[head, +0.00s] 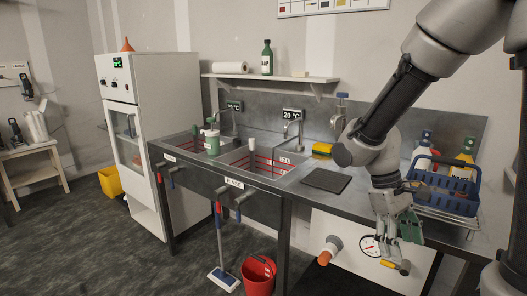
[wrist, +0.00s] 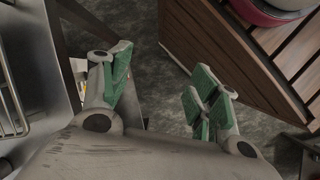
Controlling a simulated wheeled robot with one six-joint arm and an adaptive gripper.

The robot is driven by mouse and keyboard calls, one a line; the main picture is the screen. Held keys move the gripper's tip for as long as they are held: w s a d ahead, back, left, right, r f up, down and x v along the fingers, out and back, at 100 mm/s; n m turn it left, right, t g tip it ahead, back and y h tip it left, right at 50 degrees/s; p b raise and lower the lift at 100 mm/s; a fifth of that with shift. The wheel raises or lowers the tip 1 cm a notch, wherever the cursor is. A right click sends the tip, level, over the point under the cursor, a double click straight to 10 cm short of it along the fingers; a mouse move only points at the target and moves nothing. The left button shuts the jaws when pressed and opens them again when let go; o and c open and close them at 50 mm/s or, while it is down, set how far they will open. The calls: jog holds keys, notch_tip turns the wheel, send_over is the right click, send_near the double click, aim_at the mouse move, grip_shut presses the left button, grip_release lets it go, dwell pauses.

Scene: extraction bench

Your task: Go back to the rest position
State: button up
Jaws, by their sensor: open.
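My gripper (head: 398,226) hangs below my bent arm at the front right of the steel bench (head: 325,205), close to the panel with the gauge in the head view. In the wrist view my gripper (wrist: 165,88) shows two green-padded fingers spread wide apart. Nothing is between them; dark floor shows through the gap. I cannot tell from the head view whether the gripper touches the panel.
A round gauge (head: 370,246) sits by the gripper. A blue basket (head: 448,203) with bottles stands at the bench's right. A red bucket (head: 258,277) is on the floor. A slatted wooden unit (wrist: 228,50) stands right in the wrist view. Floor at left is open.

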jog(key=s+d+r+m+t+y, duration=0.1)
jog(key=s+d+r+m+t, duration=0.1)
jog(key=r, duration=0.5)
jog(key=s+d+r+m+t+y, duration=0.2)
jog(key=s+d+r+m+t, duration=0.1)
jog(key=s+r+t, duration=0.2)
notch_tip(320, 180, up, 3)
jog(key=shift+f+t, duration=0.15)
jog(key=shift+t, duration=0.35)
